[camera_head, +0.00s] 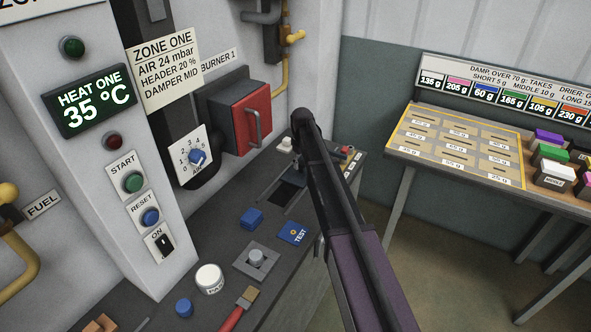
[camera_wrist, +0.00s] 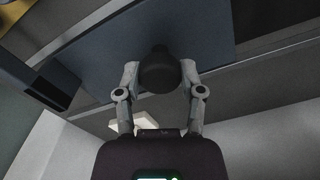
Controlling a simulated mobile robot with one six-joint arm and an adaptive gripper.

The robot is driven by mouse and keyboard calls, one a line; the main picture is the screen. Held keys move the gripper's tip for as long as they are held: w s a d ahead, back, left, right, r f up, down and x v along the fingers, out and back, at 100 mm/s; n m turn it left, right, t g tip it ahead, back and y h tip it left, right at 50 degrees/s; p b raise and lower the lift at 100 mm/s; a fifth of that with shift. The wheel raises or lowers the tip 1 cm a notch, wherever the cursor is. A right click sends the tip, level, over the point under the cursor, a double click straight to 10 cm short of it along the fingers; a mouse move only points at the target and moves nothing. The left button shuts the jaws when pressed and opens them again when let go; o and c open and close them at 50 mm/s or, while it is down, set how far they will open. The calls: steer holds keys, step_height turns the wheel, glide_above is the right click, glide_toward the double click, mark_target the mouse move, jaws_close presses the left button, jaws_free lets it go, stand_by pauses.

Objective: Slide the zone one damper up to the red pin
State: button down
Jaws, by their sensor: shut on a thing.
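My gripper (camera_wrist: 160,78) shows in the wrist view with its two fingers on either side of a dark round knob (camera_wrist: 160,70), shut on it. The knob stands in front of a dark blue-grey panel. I take it for the damper's knob, but no label shows in that view. In the head view my arm covers the gripper and the knob. A zone one sign (camera_head: 163,58) there reads "DAMPER MID". I cannot make out the red pin for certain; a small red piece (camera_head: 350,150) lies on the bench right of my arm.
A red burner door (camera_head: 252,118) with a handle stands behind. A table (camera_head: 400,145) with coloured blocks is at right.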

steer(key=shift+c, duration=1.2)
jaws_free()
steer(key=shift+s+a, duration=0.1)
steer(key=s+a, duration=0.2)
steer(key=s, duration=0.1)
steer(key=s+a, duration=0.2)
steer(key=s, duration=0.1)
steer(key=s+a, duration=0.2)
steer(key=s, duration=0.1)
steer(key=shift+w+d+r+p, duration=0.1)
steer(key=shift+w+r+p, duration=0.05)
steer(key=shift+r+p, duration=0.55)
step_height(320, 180, up, 13)
steer(key=p, duration=1.3)
steer(key=s+d+f+m+b, duration=0.1)
steer(key=s+d+f+b, duration=0.1)
steer(key=s+d, duration=0.2)
steer(key=s+d+f+m+b, duration=0.2)
steer(key=s+d+f+b, duration=0.1)
steer(key=s, duration=0.6)
steer(key=s+d+f+m+b, duration=0.2)
steer(key=s+d, duration=0.3)
steer(key=s, duration=0.2)
steer(key=shift+d+f+b, duration=0.15)
steer(key=shift+f+b, duration=0.2)
steer(key=shift+f, duration=0.05)
